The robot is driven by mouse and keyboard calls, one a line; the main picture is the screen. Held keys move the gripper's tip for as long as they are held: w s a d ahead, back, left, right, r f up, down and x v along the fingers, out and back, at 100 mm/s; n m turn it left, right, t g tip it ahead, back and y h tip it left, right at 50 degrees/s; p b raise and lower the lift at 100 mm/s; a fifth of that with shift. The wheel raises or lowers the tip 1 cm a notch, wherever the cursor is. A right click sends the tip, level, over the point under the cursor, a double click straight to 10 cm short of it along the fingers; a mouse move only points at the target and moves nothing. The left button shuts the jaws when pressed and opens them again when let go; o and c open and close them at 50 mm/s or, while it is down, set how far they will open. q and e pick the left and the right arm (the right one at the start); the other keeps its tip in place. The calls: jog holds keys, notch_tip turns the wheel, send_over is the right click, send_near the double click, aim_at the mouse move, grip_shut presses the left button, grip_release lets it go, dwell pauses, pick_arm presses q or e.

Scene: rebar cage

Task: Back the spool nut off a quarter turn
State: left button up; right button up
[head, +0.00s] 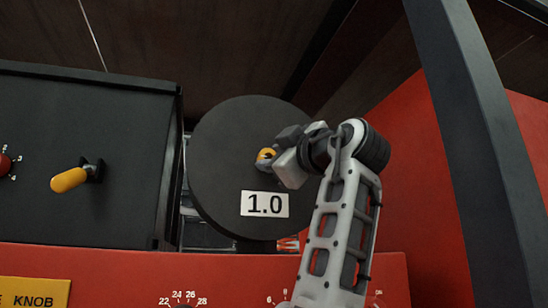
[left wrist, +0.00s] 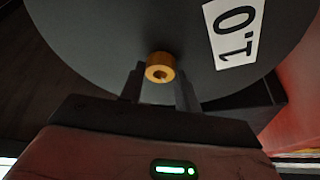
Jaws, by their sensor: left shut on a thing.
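The brass-coloured spool nut (head: 266,154) sits at the centre of a round dark grey spool (head: 225,145) marked "1.0". In the left wrist view the nut (left wrist: 160,67) shows as a short round piece with a hole, between the two dark fingers. My left gripper (head: 274,155) is at the spool's face and shut on the nut; it also shows in the left wrist view (left wrist: 160,84). Its fingers and wrist hide part of the nut and the spool's right side. My right gripper is in neither view.
A dark box (head: 110,130) with a yellow lever (head: 69,180) stands left of the spool. A red panel (head: 230,268) with printed dial numbers runs below. A dark slanted post (head: 470,130) and a red wall (head: 405,150) are on the right.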

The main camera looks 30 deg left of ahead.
pick_arm(q)
jog(key=n+g, duration=0.1)
jog(key=n, duration=0.2)
jog(key=n+g+h, duration=0.1)
jog(key=n, duration=0.2)
jog(key=shift+d+r+n+h, duration=0.1)
jog(key=shift+r+n+h, duration=0.1)
jog(key=shift+n+h, duration=0.15)
jog(key=shift+w+n, duration=0.1)
jog(key=shift+n, duration=0.15)
jog(key=o, duration=1)
jog(key=shift+c, duration=0.2)
jog(key=r+v, duration=0.1)
jog(key=v, duration=1.5)
jog(key=shift+f, duration=0.35)
jog(key=shift+w, duration=0.1)
